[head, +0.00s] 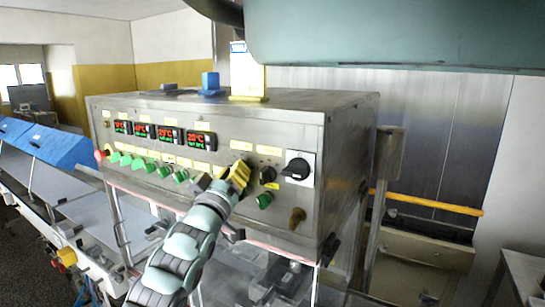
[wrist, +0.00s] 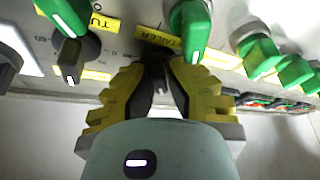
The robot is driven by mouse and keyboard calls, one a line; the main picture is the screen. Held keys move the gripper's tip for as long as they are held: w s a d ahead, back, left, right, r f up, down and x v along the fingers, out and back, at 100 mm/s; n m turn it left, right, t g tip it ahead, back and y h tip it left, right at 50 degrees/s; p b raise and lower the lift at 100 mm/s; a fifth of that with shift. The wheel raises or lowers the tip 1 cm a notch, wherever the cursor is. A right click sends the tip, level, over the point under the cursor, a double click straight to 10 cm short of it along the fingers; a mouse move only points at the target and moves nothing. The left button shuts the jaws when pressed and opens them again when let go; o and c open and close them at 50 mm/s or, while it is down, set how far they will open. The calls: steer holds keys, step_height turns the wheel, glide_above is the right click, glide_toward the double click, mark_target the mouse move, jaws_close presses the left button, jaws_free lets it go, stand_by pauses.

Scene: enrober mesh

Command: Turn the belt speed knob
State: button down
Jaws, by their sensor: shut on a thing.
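A steel control box (head: 235,122) carries a row of knobs, labels and displays. My gripper (head: 240,172), with yellow fingers, is at the front panel, left of a black knob (head: 268,174). In the wrist view, my gripper (wrist: 155,72) is shut on a dark knob (wrist: 154,52) at the panel, largely hidden between the fingers. A label ending in "TAILER" (wrist: 158,38) is beside it. I cannot read a belt speed label. The other black knob (wrist: 71,58) is left of the fingers, and a green knob (wrist: 190,30) is close by on the right.
Several green switches (head: 150,167) run along the panel's left, with a red button (head: 99,155) at its end. A large black rotary switch (head: 297,168) and a brass-coloured fitting (head: 297,217) are on the right. A blue-green hood (head: 400,35) hangs above.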

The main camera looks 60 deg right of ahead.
steer(key=shift+f+b, duration=0.25)
steer(key=shift+b, duration=0.95)
steer(key=b, duration=0.3)
steer(key=shift+f+m, duration=0.25)
steer(key=shift+m, duration=0.05)
steer(key=shift+b, duration=1)
steer(key=m+b, duration=0.1)
steer(key=b, duration=0.3)
steer(key=shift+g, duration=0.4)
steer(key=m+g+h+b, duration=0.1)
steer(key=m+b, duration=0.2)
steer(key=b, duration=1.2)
steer(key=shift+d+g+b, duration=0.1)
steer(key=shift+g+b, duration=0.3)
steer(key=shift+b, duration=0.55)
steer(key=m+b, duration=0.2)
steer(key=b, duration=0.4)
steer(key=shift+r+g, duration=0.1)
steer(key=shift+g, duration=0.2)
steer(key=shift+d+r+m+g+h+b, duration=0.15)
steer(key=shift+m+g+b, duration=0.25)
steer(key=shift+m+b, duration=0.45)
steer(key=shift+a+r+m+g+h+b, duration=0.15)
steer(key=shift+m+g+b, duration=0.35)
steer(key=shift+b, duration=0.65)
steer(key=shift+d, duration=0.1)
